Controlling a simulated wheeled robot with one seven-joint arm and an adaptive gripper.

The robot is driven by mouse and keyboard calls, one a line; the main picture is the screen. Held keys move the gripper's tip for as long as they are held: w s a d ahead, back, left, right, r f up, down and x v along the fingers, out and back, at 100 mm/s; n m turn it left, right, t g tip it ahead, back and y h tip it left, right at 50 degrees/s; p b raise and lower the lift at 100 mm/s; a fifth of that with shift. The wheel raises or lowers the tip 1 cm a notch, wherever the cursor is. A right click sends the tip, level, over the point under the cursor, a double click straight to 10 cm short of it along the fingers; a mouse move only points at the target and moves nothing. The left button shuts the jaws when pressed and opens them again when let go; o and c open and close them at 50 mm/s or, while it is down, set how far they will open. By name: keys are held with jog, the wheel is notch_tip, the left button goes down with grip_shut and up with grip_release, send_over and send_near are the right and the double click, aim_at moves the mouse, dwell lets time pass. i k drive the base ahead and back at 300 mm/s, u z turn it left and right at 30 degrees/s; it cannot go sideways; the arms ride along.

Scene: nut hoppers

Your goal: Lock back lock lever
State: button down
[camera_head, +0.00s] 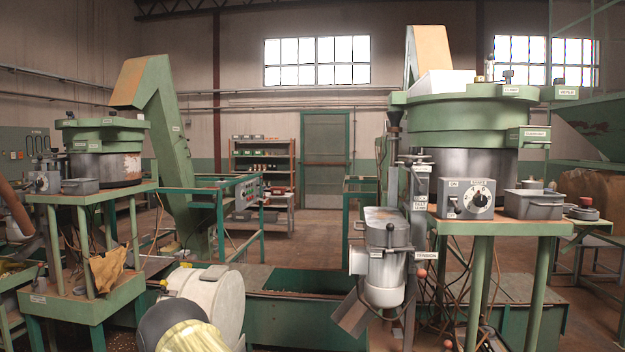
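I cannot pick out the back lock lever for certain; the labels are too small to read surely. The right hopper machine (455,112) has a green bowl rim with small dark knobs and label plates on top. A column of small labelled fittings (420,187) stands at its left side. A red ball knob (422,273) sits beside a label that seems to read TENSION, and another red knob (447,344) is lower down. What look like my own arm links fill the bottom left. My gripper is not visible.
A similar machine (103,150) stands at left. A green trough (305,283) crosses the middle; open floor lies behind.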

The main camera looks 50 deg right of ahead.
aim_at(408, 163)
jog(key=u, duration=1.25)
jog(key=i, duration=0.6)
jog(key=z, duration=2.6)
